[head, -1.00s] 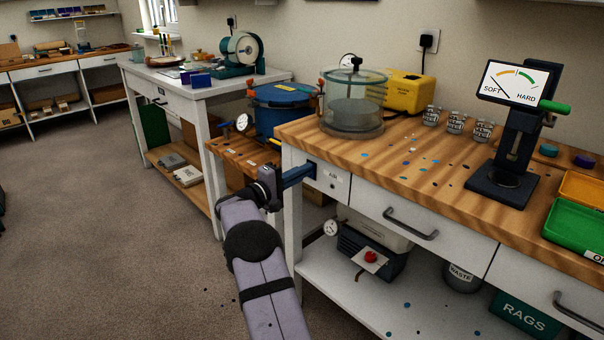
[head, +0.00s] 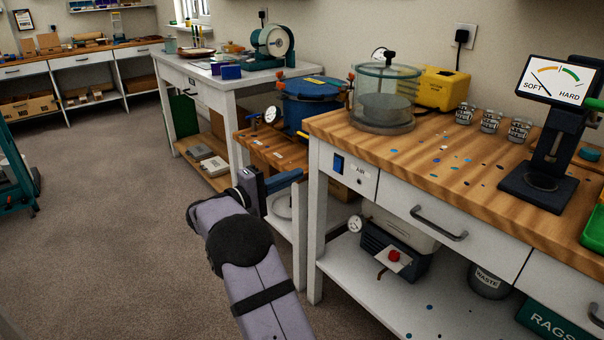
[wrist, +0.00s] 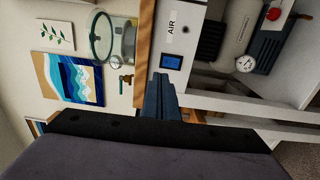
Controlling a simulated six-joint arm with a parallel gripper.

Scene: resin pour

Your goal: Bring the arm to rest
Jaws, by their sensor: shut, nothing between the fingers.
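My gripper (head: 298,174) is shut and empty, its blue fingers held together. In the head view it is at the end of my grey arm, level with the bench drawers and just left of the resin bench's near corner. The front panel with the blue air switch (head: 338,163) and AIR label is to the right of the fingertips, with a visible gap. In the wrist view the closed fingers (wrist: 158,82) point toward the switch, which shows lit blue (wrist: 172,62).
The wooden bench (head: 425,150) holds a glass chamber (head: 385,97), a yellow pump (head: 440,90), several small cups and a SOFT/HARD gauge (head: 557,80). A blue pressure pot (head: 311,100) stands behind on a lower wooden surface.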

